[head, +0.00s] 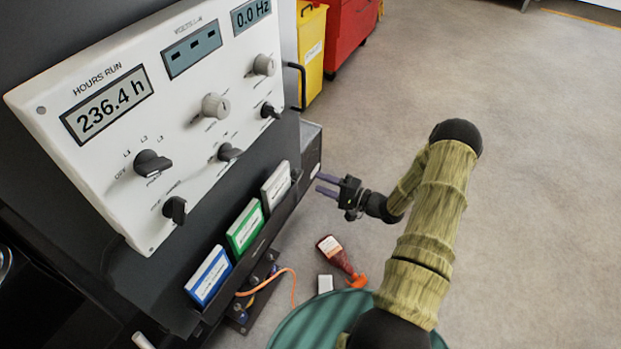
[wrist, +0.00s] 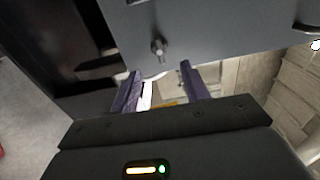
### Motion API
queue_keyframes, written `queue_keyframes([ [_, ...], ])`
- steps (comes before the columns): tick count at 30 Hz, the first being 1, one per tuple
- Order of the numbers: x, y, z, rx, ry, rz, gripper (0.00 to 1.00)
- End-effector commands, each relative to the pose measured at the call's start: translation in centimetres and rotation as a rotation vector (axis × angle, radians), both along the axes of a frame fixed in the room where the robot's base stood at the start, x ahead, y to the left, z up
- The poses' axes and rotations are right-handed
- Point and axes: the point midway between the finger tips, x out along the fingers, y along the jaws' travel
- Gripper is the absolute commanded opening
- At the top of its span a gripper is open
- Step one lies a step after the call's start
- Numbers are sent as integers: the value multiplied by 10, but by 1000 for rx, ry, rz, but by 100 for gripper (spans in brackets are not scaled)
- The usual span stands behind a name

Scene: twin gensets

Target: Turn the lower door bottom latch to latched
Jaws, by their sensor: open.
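In the wrist view a small grey metal latch (wrist: 158,47) sits near the bottom edge of a grey door panel (wrist: 225,28). Its turn position is too small to tell. My gripper (wrist: 160,75) is open, with its two purple fingers apart and nothing between them. The latch appears just beyond the fingertips, between them in the picture; contact cannot be told. In the head view my gripper (head: 327,186) is beside the right end of the dark cabinet, below the control panel. The latch is hidden in the head view.
The control panel (head: 185,105) with knobs and displays juts out above. Blue, green and white booklets (head: 245,228) hang below it. A red-brown bottle (head: 338,255) and an orange cable (head: 272,282) lie low by the cabinet. The floor to the right is clear.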

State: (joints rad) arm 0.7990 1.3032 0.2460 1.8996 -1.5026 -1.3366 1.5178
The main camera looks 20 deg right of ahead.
Motion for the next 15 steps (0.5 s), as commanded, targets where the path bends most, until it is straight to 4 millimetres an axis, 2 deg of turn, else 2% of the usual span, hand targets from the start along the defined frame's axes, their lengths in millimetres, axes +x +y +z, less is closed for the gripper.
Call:
queue_keyframes([
  [9,-46,-47,0,-1,1,-3,46],
  [15,-68,-68,0,0,0,-1,46],
])
